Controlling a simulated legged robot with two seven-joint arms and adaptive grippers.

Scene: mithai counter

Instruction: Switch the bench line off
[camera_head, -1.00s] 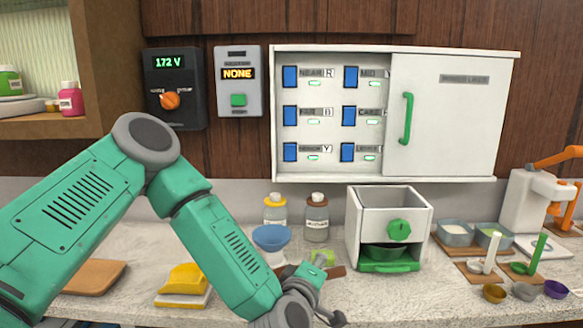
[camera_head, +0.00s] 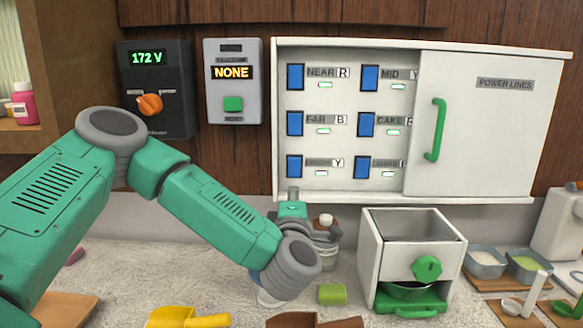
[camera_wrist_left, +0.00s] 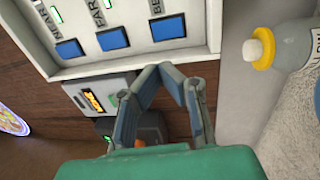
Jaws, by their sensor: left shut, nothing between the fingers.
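The white switch panel (camera_head: 352,195) hangs on the wall with blue switches in two columns. The bench switch (camera_head: 294,166) is the bottom one of the left column, and its label is blurred in the head view. In the left wrist view the bench switch (camera_wrist_left: 167,28) is at the top, beside a partly visible "BE" label. My left gripper (camera_head: 293,192) is shut and empty just below the bench switch, apart from it; its fingertips (camera_wrist_left: 167,72) also show in the wrist view. My right gripper is not in view.
A sliding door (camera_head: 480,130) with a green handle covers the panel's right side. A dial box (camera_head: 155,90) reading 172 V and a grey box (camera_head: 233,80) reading NONE hang to the left. A white grinder (camera_head: 411,245) and jars stand on the counter below.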

